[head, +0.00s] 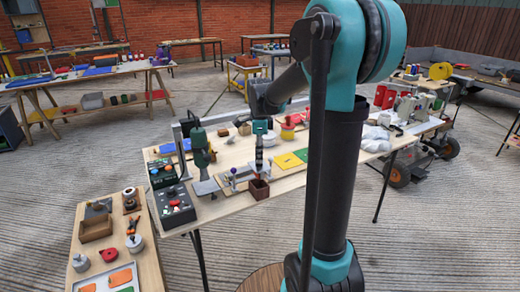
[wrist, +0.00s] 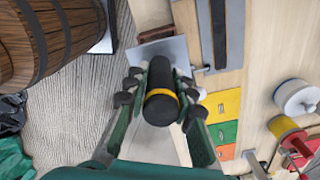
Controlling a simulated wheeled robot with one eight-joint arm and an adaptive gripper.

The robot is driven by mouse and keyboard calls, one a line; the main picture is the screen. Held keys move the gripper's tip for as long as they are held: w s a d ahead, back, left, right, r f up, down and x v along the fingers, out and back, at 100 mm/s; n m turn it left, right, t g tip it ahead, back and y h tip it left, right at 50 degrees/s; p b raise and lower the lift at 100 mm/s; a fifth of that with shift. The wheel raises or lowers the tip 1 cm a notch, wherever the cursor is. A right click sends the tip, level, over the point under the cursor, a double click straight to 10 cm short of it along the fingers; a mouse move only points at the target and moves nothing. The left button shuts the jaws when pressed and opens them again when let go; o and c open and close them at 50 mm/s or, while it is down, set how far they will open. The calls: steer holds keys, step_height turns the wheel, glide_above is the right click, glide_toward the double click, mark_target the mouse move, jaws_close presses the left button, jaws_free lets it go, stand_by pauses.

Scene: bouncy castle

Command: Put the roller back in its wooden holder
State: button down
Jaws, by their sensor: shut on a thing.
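The roller (wrist: 160,108) is a dark cylinder with a yellow band, seen nearly end-on in the wrist view between my fingers. My gripper (wrist: 160,80) is shut on it; the gripper also shows in the head view (head: 261,140), above the front edge of the main table. A small dark-brown open box (head: 259,189), which looks like the wooden holder, stands at that edge, just below my gripper. In the head view I cannot make out the roller's lower end or its gap to the box. In the wrist view the roller and fingers hide much of what lies beyond.
A green press-like tool (head: 199,148) and a dark control box (head: 174,207) stand left of my gripper. Yellow and green sheets (head: 289,160) lie to its right. A wooden barrel (wrist: 62,35) fills the wrist view's upper left. A smaller side table (head: 150,262) stands at lower left.

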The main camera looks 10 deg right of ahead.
mark_target(259, 165)
steer(key=shift+f, duration=0.45)
steer(key=shift+f, duration=1.1)
stand_by(0.4)
steer(key=shift+f, duration=0.3)
steer(key=shift+f, duration=0.3)
stand_by(0.4)
steer(key=shift+f, duration=0.35)
steer(key=shift+f, duration=1.5)
steer(key=c, duration=1.2)
jaws_free()
steer(key=shift+o, duration=0.5)
